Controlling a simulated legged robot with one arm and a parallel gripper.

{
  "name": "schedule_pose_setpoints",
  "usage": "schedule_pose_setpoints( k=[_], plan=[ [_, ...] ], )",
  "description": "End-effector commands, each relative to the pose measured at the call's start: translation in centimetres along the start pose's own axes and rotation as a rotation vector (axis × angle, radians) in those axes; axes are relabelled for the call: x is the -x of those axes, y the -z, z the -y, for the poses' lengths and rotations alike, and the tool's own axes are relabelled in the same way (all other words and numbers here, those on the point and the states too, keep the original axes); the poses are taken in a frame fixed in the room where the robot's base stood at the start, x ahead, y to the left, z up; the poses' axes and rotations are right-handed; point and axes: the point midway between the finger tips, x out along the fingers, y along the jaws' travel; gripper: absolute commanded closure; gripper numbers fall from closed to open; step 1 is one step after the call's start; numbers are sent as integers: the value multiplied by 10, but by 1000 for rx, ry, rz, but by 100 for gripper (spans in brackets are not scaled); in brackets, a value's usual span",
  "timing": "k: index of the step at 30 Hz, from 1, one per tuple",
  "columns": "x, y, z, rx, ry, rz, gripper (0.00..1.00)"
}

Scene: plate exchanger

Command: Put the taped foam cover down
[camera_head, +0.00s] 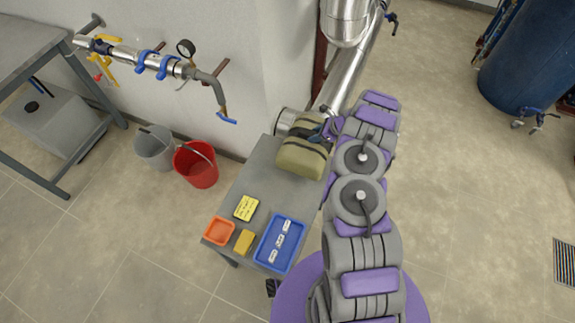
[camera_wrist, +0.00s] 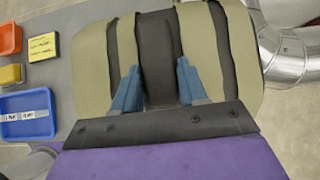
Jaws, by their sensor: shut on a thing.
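The taped foam cover (camera_head: 302,160) is a khaki, rounded block with dark bands. It is at the far end of the small grey table (camera_head: 262,183), over or on its top; I cannot tell whether it touches. In the wrist view the cover (camera_wrist: 205,50) fills the middle, with a dark raised strip between tan bands. My gripper (camera_wrist: 158,85) has two blue fingers shut on that dark strip. In the head view my gripper (camera_head: 326,130) is at the cover's far right side, partly hidden by my arm.
A blue tray (camera_head: 262,262) with labelled pieces, an orange tray (camera_head: 219,231), a yellow note (camera_head: 246,208) and a yellow block (camera_head: 244,242) occupy the table's near end. Red (camera_head: 196,170) and grey (camera_head: 154,150) buckets stand left. Metal piping (camera_head: 352,75) rises behind.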

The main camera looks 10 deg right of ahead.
Motion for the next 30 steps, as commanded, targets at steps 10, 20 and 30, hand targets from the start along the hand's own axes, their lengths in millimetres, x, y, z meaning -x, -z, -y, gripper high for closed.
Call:
schedule_pose_setpoints(
  k=[10, 20, 30],
  plan=[
    [-29, -24, -58, -3, -9, 6, 100],
    [-53, -42, -107, -2, -4, 5, 100],
    [-72, -41, -124, 0, -3, -2, 100]
  ],
)
